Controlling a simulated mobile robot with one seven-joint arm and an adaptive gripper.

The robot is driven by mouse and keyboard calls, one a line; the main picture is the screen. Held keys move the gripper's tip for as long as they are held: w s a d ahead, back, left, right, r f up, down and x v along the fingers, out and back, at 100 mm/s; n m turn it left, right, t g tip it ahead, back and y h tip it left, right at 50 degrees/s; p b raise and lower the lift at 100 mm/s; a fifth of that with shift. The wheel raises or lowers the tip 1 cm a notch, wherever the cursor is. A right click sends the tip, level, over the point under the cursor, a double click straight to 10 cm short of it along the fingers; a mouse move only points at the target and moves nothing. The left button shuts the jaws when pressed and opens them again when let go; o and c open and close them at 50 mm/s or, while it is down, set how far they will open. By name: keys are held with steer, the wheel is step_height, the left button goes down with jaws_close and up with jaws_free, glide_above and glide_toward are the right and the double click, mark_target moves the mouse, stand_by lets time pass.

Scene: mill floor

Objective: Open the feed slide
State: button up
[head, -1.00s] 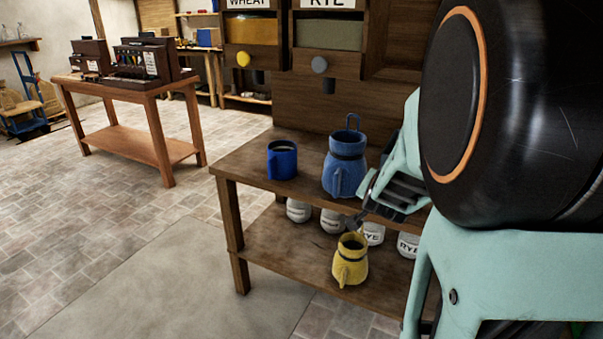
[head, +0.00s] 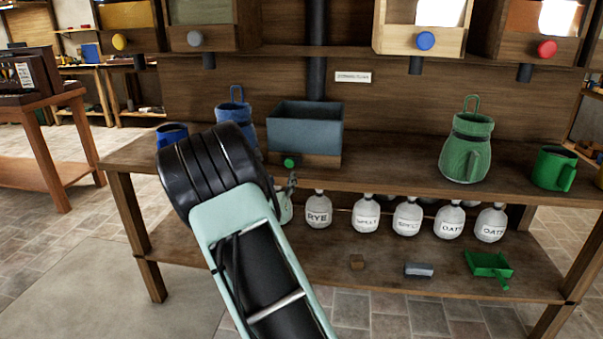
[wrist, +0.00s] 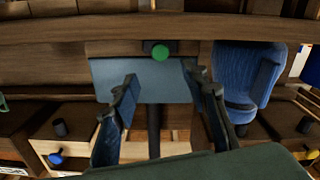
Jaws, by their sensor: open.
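A grey-blue hopper (head: 305,127) stands on the upper shelf of the bench, with a wooden base below it. A round green knob (head: 289,162) is on the front of that base; I take this as the feed slide's knob. In the wrist view the scene is upside down, with the hopper (wrist: 140,80) in the middle and the green knob (wrist: 160,53) above it. My gripper (wrist: 162,80) is open and empty, its fingers spread on both sides of the hopper in the picture. The knob lies beyond the fingertips, apart from them. My arm mostly hides the gripper in the head view.
A blue jug (head: 235,108) and a blue mug (head: 172,133) stand left of the hopper. A green jug (head: 467,147) and green mug (head: 553,168) stand right. Labelled sacks (head: 365,213) and a green scoop (head: 489,265) sit below. Bins with coloured knobs (head: 425,40) hang above.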

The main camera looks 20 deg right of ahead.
mark_target(289, 163)
steer(key=b+x, duration=0.2)
steer(key=x, duration=0.8)
steer(key=shift+w+d, duration=0.25)
steer(key=shift+w, duration=0.1)
jaws_close()
